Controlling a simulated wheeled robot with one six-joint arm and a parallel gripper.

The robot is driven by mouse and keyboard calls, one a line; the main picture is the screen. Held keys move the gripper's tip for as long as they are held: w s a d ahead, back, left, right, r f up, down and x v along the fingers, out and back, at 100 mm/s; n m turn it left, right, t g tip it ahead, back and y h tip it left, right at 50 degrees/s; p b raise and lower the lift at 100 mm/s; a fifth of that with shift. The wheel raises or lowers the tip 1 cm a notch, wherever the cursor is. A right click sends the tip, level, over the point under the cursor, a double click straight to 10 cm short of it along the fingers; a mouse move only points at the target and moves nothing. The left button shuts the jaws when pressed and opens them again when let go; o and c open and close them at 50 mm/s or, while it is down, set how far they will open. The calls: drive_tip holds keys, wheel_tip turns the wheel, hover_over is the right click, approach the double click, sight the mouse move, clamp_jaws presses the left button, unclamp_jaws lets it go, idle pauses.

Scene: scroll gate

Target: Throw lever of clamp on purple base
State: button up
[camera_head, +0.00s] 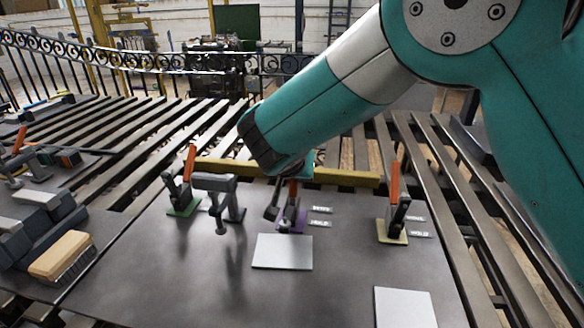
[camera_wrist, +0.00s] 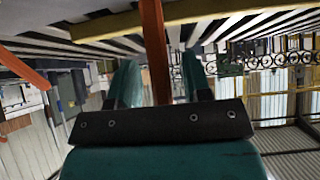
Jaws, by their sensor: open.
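The clamp on the purple base (camera_head: 292,224) stands near the middle of the dark plate. Its orange lever (camera_head: 292,193) points up, its top hidden behind my arm, and a dark clamp arm (camera_head: 272,203) sits to its left. In the wrist view my gripper (camera_wrist: 159,75) is open, one finger on each side of an orange lever (camera_wrist: 155,45), with gaps visible on both sides. In the head view my arm's end is just above the purple-base clamp, and the fingers are mostly hidden.
A clamp on a green base (camera_head: 184,207), orange lever up, and a grey fixture (camera_head: 217,190) stand to the left. A clamp on a tan base (camera_head: 392,234) stands right. A yellow bar (camera_head: 225,168) runs behind. A brush (camera_head: 62,255) lies left. The front plate is largely clear.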

drive_tip(key=b+v, duration=0.1)
drive_tip(key=v, duration=1.6)
drive_tip(key=shift+r+b, duration=0.2)
drive_tip(key=shift+b, duration=0.15)
drive_tip(key=shift+s, duration=0.1)
